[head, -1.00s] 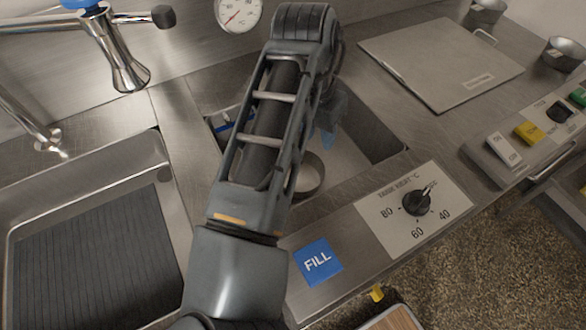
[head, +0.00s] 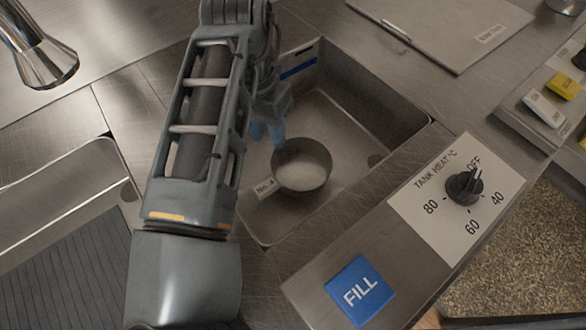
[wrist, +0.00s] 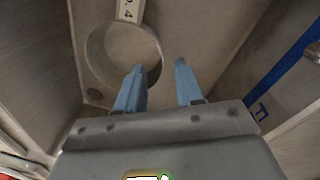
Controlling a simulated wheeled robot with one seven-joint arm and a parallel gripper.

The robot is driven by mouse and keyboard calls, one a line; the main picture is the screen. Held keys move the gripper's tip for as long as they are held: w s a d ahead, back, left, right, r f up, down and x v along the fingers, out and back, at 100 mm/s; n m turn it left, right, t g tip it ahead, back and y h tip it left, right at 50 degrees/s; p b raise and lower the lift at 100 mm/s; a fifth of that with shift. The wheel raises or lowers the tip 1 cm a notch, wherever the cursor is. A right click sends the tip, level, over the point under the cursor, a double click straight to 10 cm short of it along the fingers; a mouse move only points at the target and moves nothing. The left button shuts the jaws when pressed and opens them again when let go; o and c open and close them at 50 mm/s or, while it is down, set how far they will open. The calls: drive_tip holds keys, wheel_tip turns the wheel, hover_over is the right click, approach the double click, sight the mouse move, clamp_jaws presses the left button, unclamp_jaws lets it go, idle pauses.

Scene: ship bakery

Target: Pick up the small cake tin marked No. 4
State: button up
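The small round metal cake tin (head: 318,177) sits upright on the floor of the sink basin, with a flat tab marked No. 4 (head: 265,188) pointing to the lower left. In the wrist view the tin (wrist: 98,52) is at the upper left, its tab (wrist: 128,10) pointing up. My gripper (head: 266,133) is at the tin's far left side. In the wrist view my gripper (wrist: 159,65) is open, its blue fingers apart. The left finger overlaps the tin's rim and the right finger is outside it. Whether either touches is unclear.
The metal basin (head: 385,135) has steep walls close around the tin. A panel with a TANK HEAT dial (head: 465,188) and blue FILL button (head: 360,290) lies in front. A flat cover (head: 450,25) lies behind right; a tap (head: 40,55) stands at upper left.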

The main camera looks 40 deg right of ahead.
sight(279, 167)
drive_tip(key=shift+s+d+f, duration=0.1)
drive_tip(key=shift+s+f, duration=0.1)
drive_tip(key=shift+f, duration=1.1)
drive_tip(key=shift+s+d+f, duration=0.1)
drive_tip(key=shift+s+f, duration=0.05)
drive_tip(key=shift+f, duration=1.2)
drive_tip(key=shift+s+d+f, duration=0.1)
drive_tip(key=shift+s+f, duration=0.1)
drive_tip(key=shift+f, duration=1.1)
drive_tip(key=shift+c, duration=0.2)
clamp_jaws()
